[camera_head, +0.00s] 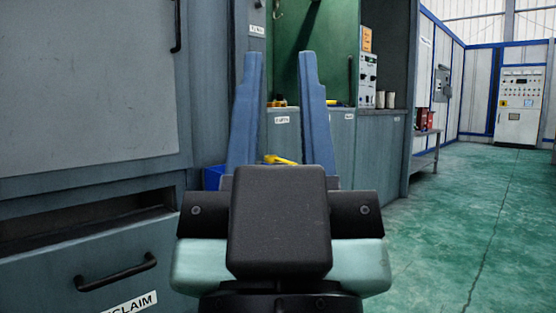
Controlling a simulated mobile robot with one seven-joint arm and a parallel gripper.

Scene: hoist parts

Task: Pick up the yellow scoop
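My gripper (280,57) points away from the camera, into the scene. Its two long blue fingers stand apart with nothing between their tips, so it is open. A yellow thing, seemingly the yellow scoop (281,159), shows low between the fingers, just above my black gripper body. Only a small part of it shows; the rest is hidden behind the gripper. It appears to lie beyond the gripper, and I cannot tell how far or what it rests on.
A blue bin (212,177) shows left of the fingers, partly hidden. A grey cabinet (85,85) with a drawer (100,270) is close on the left. The green floor (470,220) is clear at right.

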